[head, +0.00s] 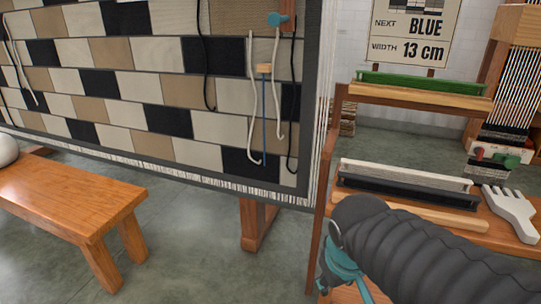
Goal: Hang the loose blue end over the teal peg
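The teal peg (278,20) sticks out near the top right of the woven panel, by its wooden side. A thin blue strand (264,122) hangs straight down the panel, below and left of the peg. Its top meets a small light wooden piece (264,68), and its lower end is near the dark patch at the bottom. The strand is apart from the peg. A white cord hangs from close by the peg. My dark ribbed arm, with teal parts below it, fills the lower right.
The patterned panel (166,158) has other white and black cords hanging on it. A wooden bench (70,195) stands at left. At right a wooden stand holds a white comb (512,212), dark and pale bars, and a green bar (420,82). A sign reads "NEXT BLUE, WIDTH 13 cm".

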